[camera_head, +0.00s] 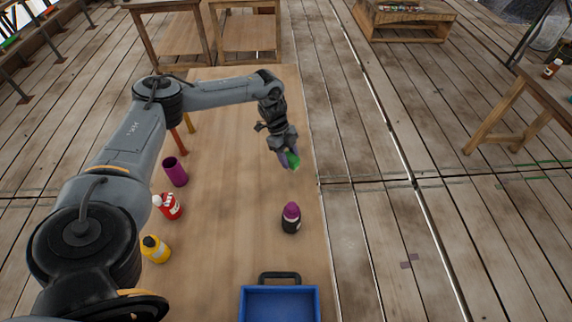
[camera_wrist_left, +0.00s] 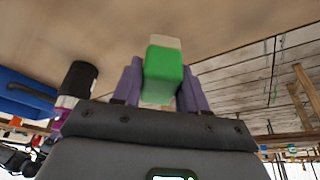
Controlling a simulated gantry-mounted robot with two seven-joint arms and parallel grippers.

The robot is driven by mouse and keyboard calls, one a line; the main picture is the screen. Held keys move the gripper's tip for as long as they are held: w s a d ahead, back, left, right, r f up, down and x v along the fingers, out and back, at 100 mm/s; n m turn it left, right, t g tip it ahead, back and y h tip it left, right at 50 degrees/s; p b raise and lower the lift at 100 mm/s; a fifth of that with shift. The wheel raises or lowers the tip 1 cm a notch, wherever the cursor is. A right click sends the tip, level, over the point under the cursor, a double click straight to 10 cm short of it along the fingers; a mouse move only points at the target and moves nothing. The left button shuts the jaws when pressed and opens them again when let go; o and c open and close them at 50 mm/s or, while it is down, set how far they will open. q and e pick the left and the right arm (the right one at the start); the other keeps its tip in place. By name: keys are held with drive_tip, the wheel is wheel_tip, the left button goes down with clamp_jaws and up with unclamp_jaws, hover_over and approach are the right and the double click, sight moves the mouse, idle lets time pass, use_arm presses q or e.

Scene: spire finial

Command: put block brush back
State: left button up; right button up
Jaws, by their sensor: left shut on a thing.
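My left gripper (camera_head: 289,158) is shut on the block brush, a green block (camera_head: 293,160) with a pale end. It holds the block above the right part of the wooden table, near its right edge. In the left wrist view the green block (camera_wrist_left: 164,72) sits between the two purple-grey fingers (camera_wrist_left: 160,88), its pale end pointing away from the wrist. My right gripper is in neither view.
A black bottle with a purple cap (camera_head: 291,219) and a blue tray with a black handle (camera_head: 280,290) are nearer on the table (camera_head: 235,220). The table's middle is clear.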

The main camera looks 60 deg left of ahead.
use_arm(q)
drive_tip(key=shift+s+a+f, duration=0.2)
drive_tip(key=shift+a+f, duration=0.3)
drive_tip(key=shift+a, duration=0.2)
drive_tip(key=shift+f+b, duration=0.4)
drive_tip(key=shift+f, duration=1.55)
drive_tip(key=shift+f, duration=0.1)
drive_tip(key=o, duration=1)
drive_tip(key=shift+a+r, duration=0.15)
drive_tip(key=shift+r, duration=0.45)
drive_tip(key=shift+p+v, duration=0.9)
drive_tip(key=shift+v, duration=4.6)
